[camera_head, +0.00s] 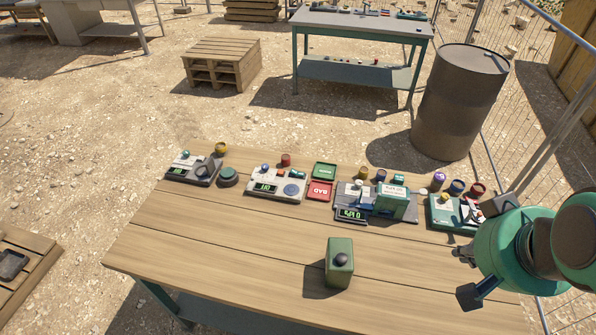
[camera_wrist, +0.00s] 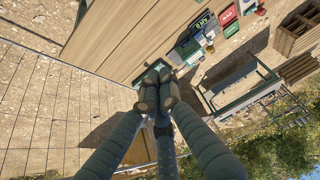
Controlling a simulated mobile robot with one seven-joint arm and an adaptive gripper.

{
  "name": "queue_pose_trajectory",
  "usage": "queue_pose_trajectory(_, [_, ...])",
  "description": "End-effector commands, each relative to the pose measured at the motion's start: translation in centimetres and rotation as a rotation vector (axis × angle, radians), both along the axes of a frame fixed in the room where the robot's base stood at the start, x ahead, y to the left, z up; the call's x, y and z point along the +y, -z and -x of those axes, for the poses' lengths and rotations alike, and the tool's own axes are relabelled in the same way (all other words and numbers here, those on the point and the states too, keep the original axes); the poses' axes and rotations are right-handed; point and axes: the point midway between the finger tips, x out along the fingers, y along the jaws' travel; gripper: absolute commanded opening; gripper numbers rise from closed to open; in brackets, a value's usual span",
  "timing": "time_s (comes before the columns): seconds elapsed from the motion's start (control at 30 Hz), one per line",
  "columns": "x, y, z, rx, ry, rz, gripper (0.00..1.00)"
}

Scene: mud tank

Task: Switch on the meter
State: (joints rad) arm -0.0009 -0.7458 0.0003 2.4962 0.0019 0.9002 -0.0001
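Several small instruments stand in a row on the wooden workbench (camera_head: 215,235); I cannot tell for sure which is the meter. A grey unit (camera_head: 205,178) at the left has a lit green display. A pale unit (camera_head: 294,190) beside it also has a lit display. A grey unit with a teal box (camera_head: 393,203) has a larger lit display (camera_head: 351,214). A green unit (camera_head: 441,213) at the right is partly hidden by my arm; no lit display shows on it.
A green box with a dark knob (camera_head: 340,263) stands near the bench's front. Green (camera_head: 325,171) and red "BAD" (camera_head: 319,191) trays sit among the instruments. Small coloured jars stand behind. A barrel (camera_head: 460,103), pallet stack (camera_head: 221,65) and second bench (camera_head: 360,23) lie beyond.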

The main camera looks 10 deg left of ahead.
Motion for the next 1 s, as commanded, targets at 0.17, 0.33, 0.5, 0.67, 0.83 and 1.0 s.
queue_pose_trajectory(0.17, [0.4,-0.3,-0.9,0.009,-0.004,-0.009,0.0])
queue_pose_trajectory(0.33, [1.1,-1.0,-2.8,0.024,-0.011,-0.026,0.0])
queue_pose_trajectory(0.5, [2.2,-1.7,-5.4,0.046,-0.02,-0.05,0.0])
queue_pose_trajectory(0.67, [3.4,-2.3,-8.2,0.069,-0.03,-0.075,0.0])
queue_pose_trajectory(0.83, [4.7,-2.6,-11.2,0.094,-0.038,-0.101,0.0])
queue_pose_trajectory(1.0, [6.2,-2.6,-14.3,0.118,-0.047,-0.126,0.0])
